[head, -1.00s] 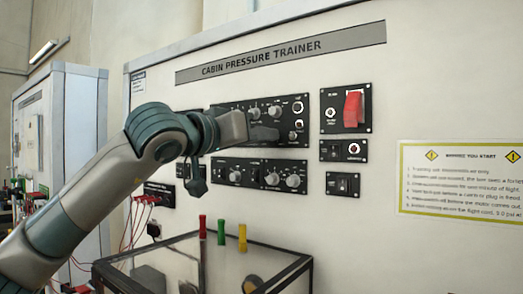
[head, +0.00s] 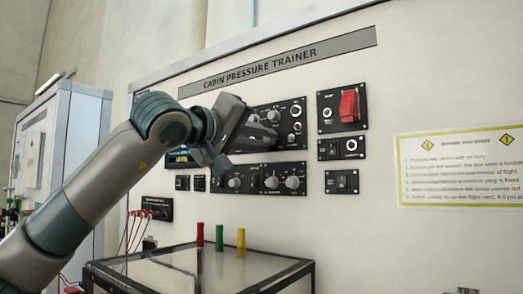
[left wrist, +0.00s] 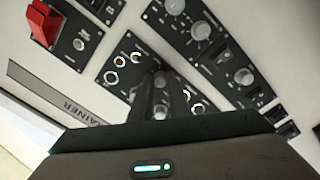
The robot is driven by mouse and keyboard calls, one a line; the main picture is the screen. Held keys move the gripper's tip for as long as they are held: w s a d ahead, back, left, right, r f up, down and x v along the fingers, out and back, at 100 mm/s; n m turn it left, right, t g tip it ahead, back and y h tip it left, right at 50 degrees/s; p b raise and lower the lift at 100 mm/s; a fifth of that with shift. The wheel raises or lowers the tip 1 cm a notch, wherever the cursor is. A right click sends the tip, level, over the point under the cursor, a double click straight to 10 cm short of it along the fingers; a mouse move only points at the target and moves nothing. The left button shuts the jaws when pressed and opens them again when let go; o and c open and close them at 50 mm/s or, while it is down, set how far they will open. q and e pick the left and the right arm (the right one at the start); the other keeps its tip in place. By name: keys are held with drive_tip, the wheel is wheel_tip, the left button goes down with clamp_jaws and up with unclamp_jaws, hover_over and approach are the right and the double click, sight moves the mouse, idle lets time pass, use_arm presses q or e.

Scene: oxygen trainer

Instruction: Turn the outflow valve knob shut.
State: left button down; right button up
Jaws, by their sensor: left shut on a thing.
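The upper black panel (head: 284,107) of the cabin pressure trainer carries several grey knobs and round sockets. Two knobs (head: 274,116) show just above my fingers. My left gripper (head: 266,138) is at this panel, its dark fingers shut on a knob that they hide. In the left wrist view the fingers (left wrist: 155,92) reach to the panel, with part of a knob (left wrist: 197,108) beside them. The labels are too small to read, so I cannot tell which knob is marked as the outflow valve. My right gripper is not in view.
A lower panel (head: 253,170) with several knobs sits just under my gripper. A red guarded switch (head: 348,105) is to the right, also in the wrist view (left wrist: 44,22). A glass-topped case (head: 180,264) with red, green and yellow pegs stands below.

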use_arm(q)
drive_tip(key=n+b, duration=0.4)
drive_tip(key=n, duration=0.1)
drive_tip(key=shift+n, duration=0.4)
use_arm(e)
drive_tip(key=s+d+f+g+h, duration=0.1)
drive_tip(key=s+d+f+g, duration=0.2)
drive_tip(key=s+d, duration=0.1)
use_arm(q)
drive_tip(key=shift+n+b, duration=0.4)
drive_tip(key=n+b, duration=0.3)
drive_tip(key=n, duration=0.2)
drive_tip(key=shift+n, duration=0.3)
drive_tip(key=n+b, duration=0.3)
drive_tip(key=n, duration=0.4)
drive_tip(key=shift+r+y, duration=0.1)
drive_tip(key=shift+y, duration=0.3)
drive_tip(key=shift+n+b, duration=0.3)
drive_tip(key=shift+n, duration=0.2)
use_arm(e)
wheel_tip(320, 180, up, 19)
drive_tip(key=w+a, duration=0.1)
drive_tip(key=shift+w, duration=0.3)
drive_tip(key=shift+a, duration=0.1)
use_arm(q)
drive_tip(key=c, duration=1.7)
unclamp_jaws()
drive_tip(key=shift+o, duration=0.2)
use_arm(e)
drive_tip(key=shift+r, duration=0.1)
